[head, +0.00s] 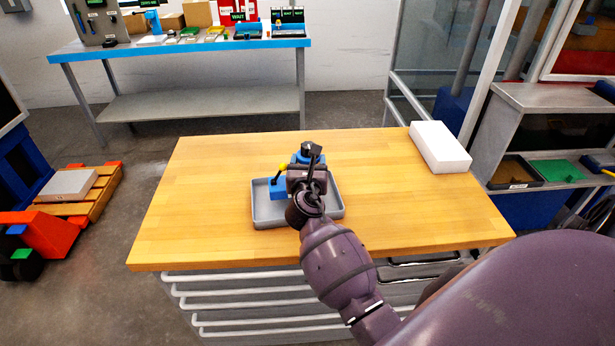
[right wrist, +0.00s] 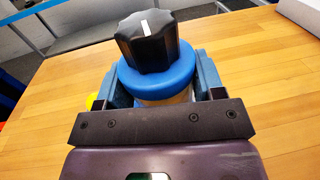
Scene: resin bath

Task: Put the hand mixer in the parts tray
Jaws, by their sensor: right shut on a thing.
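The hand mixer, as I take it, has a black ridged knob with a white mark above a blue collar (right wrist: 158,78) and a pale body. My right gripper (head: 306,164) is shut on it; in the right wrist view its two blue-grey fingers flank the collar. In the head view its black and blue top (head: 312,149) shows just beyond the gripper, over the far part of the parts tray. The grey parts tray (head: 264,217) lies on the wooden table, partly hidden by my right arm. I cannot tell whether the mixer touches the tray. My left gripper is out of view.
A blue block (head: 279,188) with a yellow-tipped lever stands in the tray's left part, close beside my gripper. A white box (head: 440,147) lies at the table's far right. The wooden tabletop (head: 200,200) is otherwise clear. A blue-edged bench stands behind.

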